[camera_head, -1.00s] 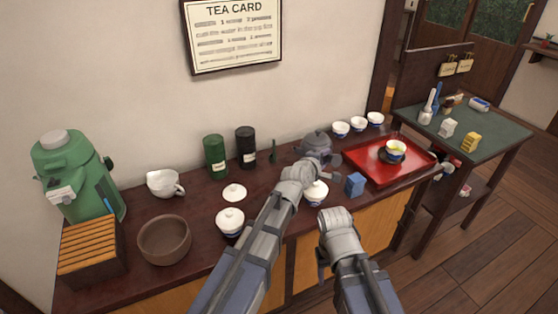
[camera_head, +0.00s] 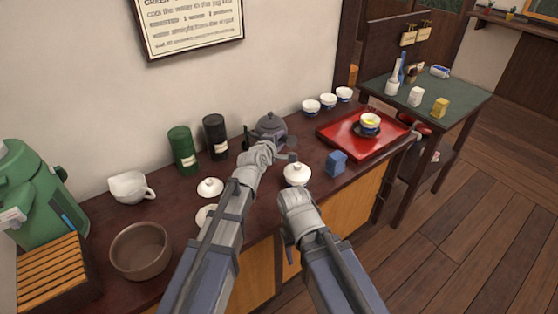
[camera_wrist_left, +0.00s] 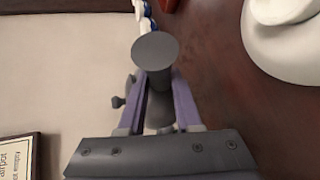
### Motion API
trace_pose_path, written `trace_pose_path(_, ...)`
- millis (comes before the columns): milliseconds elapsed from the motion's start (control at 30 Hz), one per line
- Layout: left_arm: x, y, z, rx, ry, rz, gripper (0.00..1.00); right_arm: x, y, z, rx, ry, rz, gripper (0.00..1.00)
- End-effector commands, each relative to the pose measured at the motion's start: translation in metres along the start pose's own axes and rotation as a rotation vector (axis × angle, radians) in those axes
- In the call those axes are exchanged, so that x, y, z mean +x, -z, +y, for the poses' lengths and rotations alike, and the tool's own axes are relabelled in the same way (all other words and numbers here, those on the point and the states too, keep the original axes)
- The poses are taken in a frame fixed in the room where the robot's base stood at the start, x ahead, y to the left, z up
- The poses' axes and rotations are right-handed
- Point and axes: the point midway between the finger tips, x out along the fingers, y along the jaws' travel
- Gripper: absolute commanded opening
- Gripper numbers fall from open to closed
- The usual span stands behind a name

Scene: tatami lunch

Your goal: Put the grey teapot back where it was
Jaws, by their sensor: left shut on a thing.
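The grey teapot (camera_head: 270,127) stands out at the back of the dark counter (camera_head: 160,215), right of the black canister. My left gripper (camera_head: 278,154) is at its near side, shut on its grey handle. In the left wrist view the round handle end (camera_wrist_left: 155,50) shows between the two fingers (camera_wrist_left: 158,112). The teapot's body is mostly hidden there. I cannot tell whether its base touches the counter. My right gripper (camera_head: 290,236) hangs in front of the counter's front edge, apart from the teapot; its jaws are unclear.
A white lidded bowl (camera_head: 297,174), a blue block (camera_head: 336,163) and a white lid (camera_head: 210,187) are nearby. Green (camera_head: 182,150) and black (camera_head: 215,137) canisters stand left of the teapot. Several cups (camera_head: 327,101) and a red tray (camera_head: 345,148) are to the right.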

Motion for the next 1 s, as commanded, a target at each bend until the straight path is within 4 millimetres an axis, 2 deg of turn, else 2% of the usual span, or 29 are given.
trace_pose_path(33,0.005,0.002,-0.015,0.001,-0.002,0.001,0.0,0.016,0.001,-0.002,0.0,0.0,0.0,0.58)
trace_pose_path(100,0.008,0.003,-0.022,0.001,-0.002,0.001,0.0,0.023,0.001,-0.002,0.0,0.0,0.0,0.58)
trace_pose_path(367,0.009,0.004,-0.024,0.001,-0.002,0.001,0.0,0.026,0.002,-0.003,0.0,0.0,0.0,0.58)
trace_pose_path(700,0.021,0.008,-0.058,0.001,-0.002,0.001,0.0,0.062,0.004,-0.006,0.0,0.0,0.0,0.58)
trace_pose_path(1000,0.021,0.008,-0.057,0.001,-0.002,0.001,0.0,0.061,0.004,-0.006,0.0,0.0,0.0,0.58)
